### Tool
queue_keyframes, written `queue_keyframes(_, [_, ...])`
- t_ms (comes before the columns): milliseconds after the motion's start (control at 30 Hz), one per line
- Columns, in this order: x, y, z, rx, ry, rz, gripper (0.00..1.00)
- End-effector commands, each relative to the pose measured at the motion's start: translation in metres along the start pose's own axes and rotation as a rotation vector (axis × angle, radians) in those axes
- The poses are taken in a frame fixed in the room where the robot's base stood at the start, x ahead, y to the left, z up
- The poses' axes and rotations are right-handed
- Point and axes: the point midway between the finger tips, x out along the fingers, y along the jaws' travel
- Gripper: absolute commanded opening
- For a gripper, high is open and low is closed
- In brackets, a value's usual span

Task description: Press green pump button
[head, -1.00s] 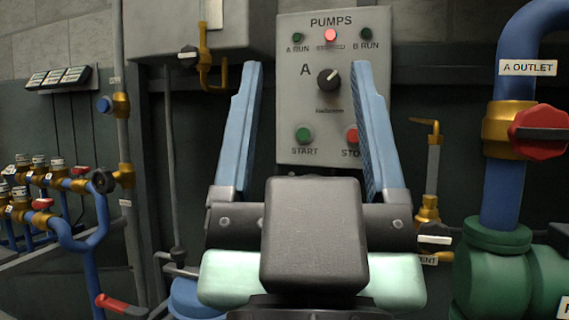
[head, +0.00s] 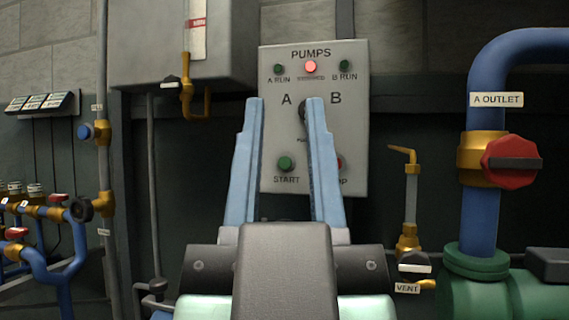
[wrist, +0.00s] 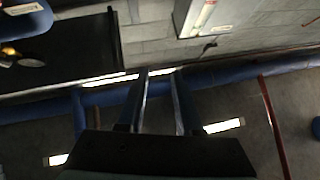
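The green button (head: 286,163) above the label START is on the lower left of the grey PUMPS panel (head: 355,120) on the wall. In the head view it shows between my gripper's fingers, unobstructed. My gripper (head: 285,102) points at the panel, its fingers partly closed with a clear gap and nothing between them. It looks apart from the button, though the exact distance cannot be told. The red stop button (head: 339,163) is partly hidden by the right finger. The selector knob (head: 303,112) is also partly covered. In the wrist view my gripper (wrist: 158,78) is empty; the panel cannot be made out.
A red lamp (head: 311,67) is lit at the panel's top between two dark green lamps. On the right are the blue A OUTLET pipe (head: 480,215) with a red valve handle (head: 512,162) and a brass VENT fitting (head: 408,240). Blue pipes with valves (head: 57,260) stand left.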

Motion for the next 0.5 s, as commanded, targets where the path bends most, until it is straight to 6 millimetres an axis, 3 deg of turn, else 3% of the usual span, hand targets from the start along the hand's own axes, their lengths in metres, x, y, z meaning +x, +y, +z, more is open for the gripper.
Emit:
queue_keyframes(33, [0.0000, 0.0000, 0.0001, 0.000, 0.000, 0.000, 0.24])
queue_keyframes(167, [0.0000, 0.0000, 0.0001, 0.000, 0.000, 0.000, 0.00])
queue_keyframes(500, [0.0000, 0.0000, 0.0001, 0.000, 0.000, 0.000, 0.00])
